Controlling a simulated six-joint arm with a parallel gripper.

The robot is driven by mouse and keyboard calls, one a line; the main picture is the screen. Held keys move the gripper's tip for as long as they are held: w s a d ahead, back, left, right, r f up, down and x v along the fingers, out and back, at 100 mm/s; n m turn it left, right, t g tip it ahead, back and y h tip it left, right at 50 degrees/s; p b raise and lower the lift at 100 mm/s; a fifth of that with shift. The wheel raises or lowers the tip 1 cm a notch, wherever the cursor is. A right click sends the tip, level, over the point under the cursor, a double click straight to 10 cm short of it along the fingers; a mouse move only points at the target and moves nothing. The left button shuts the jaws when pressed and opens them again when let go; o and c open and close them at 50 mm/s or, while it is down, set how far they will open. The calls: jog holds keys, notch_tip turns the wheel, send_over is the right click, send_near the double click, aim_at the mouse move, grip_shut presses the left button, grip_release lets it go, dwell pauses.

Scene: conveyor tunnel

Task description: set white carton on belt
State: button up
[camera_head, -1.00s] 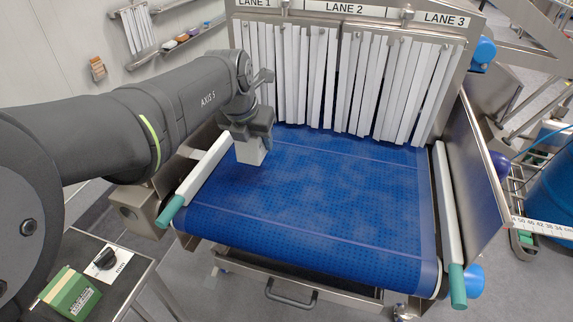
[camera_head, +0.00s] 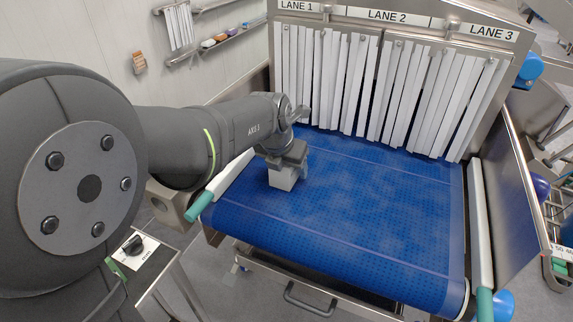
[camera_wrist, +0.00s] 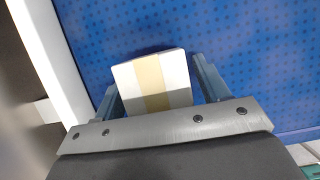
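The white carton (camera_head: 282,179) rests on the blue belt (camera_head: 370,215), near its left side, in the head view. In the wrist view the carton (camera_wrist: 176,75) shows its white top with a tan band, with blue belt around it. My gripper (camera_head: 289,165) is directly above and around it. In the wrist view its two fingers (camera_wrist: 158,90) stand on either side of the carton, with narrow gaps showing beside it, so it looks open. The carton's underside is hidden.
White strip curtains (camera_head: 385,90) hang at the far end under LANE 1, LANE 2 and LANE 3 signs. White side rails with green ends, such as the right rail (camera_head: 479,220), flank the belt. A side stand (camera_head: 150,265) is at the lower left. The belt's middle and right are clear.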

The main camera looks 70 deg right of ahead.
jog(key=shift+a+r, duration=0.1)
jog(key=shift+r, duration=0.45)
jog(key=v, duration=1.1)
jog(key=shift+a, duration=0.1)
jog(key=x, duration=1.1)
jog(key=shift+f, duration=0.1)
jog(key=shift+d+f, duration=0.25)
jog(key=shift+r, duration=1.9)
